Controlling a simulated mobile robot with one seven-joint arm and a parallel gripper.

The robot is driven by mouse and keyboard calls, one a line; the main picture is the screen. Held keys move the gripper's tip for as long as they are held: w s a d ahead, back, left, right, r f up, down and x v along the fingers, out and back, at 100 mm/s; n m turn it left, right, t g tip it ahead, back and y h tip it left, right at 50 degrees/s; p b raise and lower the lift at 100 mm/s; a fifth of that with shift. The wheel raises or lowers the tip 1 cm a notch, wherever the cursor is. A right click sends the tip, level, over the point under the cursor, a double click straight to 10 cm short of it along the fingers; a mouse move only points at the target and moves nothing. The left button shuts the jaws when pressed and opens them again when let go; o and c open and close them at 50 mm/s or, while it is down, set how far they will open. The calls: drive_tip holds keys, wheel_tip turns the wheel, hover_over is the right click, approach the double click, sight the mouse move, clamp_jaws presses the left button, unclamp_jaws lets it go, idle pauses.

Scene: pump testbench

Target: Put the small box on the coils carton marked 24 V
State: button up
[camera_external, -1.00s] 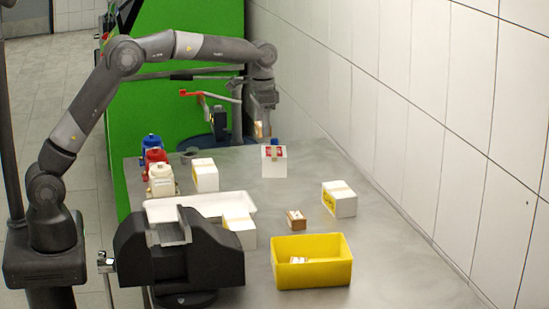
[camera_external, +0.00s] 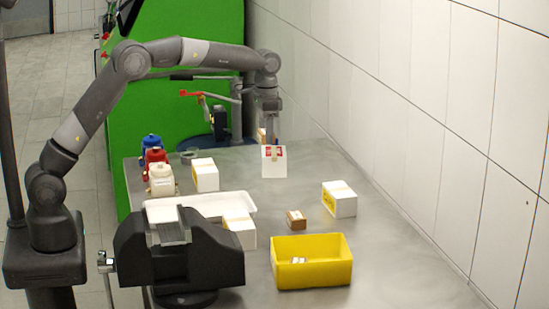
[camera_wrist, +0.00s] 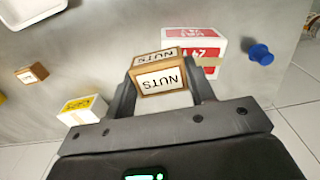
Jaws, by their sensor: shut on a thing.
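My gripper (camera_wrist: 160,82) is shut on a small brown and white box marked NUTS (camera_wrist: 161,79). The coils carton (camera_wrist: 194,45), white with a red label reading 24 V, lies just beyond the held box in the wrist view and is partly covered by it. In the external view my gripper (camera_external: 269,122) is at the far end of the bench, and the held box (camera_external: 262,135) shows beside the fingers just above the carton (camera_external: 274,166). Whether the box touches the carton cannot be told.
A blue part (camera_wrist: 261,54) stands beside the carton. A yellow-labelled carton (camera_external: 341,201), a small brown box (camera_external: 296,220), a yellow bin (camera_external: 312,272), a white tray (camera_external: 187,202) and a black vise (camera_external: 150,250) stand nearer the camera. The bench around the carton is mostly clear.

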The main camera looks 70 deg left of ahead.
sight(267, 156)
drive_tip(key=shift+w+a+f, duration=0.3)
drive_tip(key=shift+a+f, duration=0.2)
drive_tip(key=shift+a, duration=0.2)
drive_tip(key=shift+f, duration=2)
drive_tip(key=shift+f, duration=0.1)
drive_tip(key=o, duration=1.1)
drive_tip(key=shift+c, duration=0.2)
